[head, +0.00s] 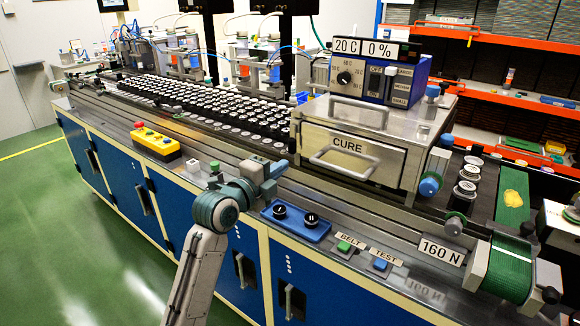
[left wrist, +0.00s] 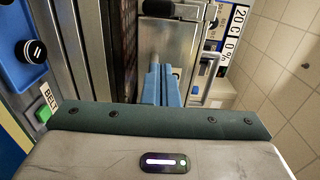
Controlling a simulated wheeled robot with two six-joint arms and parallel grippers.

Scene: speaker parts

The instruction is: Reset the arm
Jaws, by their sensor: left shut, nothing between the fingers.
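My left arm rises from the bottom of the head view, and its left gripper (head: 278,168) is over the front edge of the workbench, left of the CURE oven (head: 345,150). Its blue fingers are together and empty; they also show in the left wrist view (left wrist: 161,84), pointing toward the oven front. My right gripper is not in view.
A yellow box with red button (head: 155,143) stands to the left on the bench. Rows of black and white speaker parts (head: 190,100) fill the belt behind. A green BELT button (head: 344,246) and blue TEST button (head: 380,264) sit in front. Green floor is clear at left.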

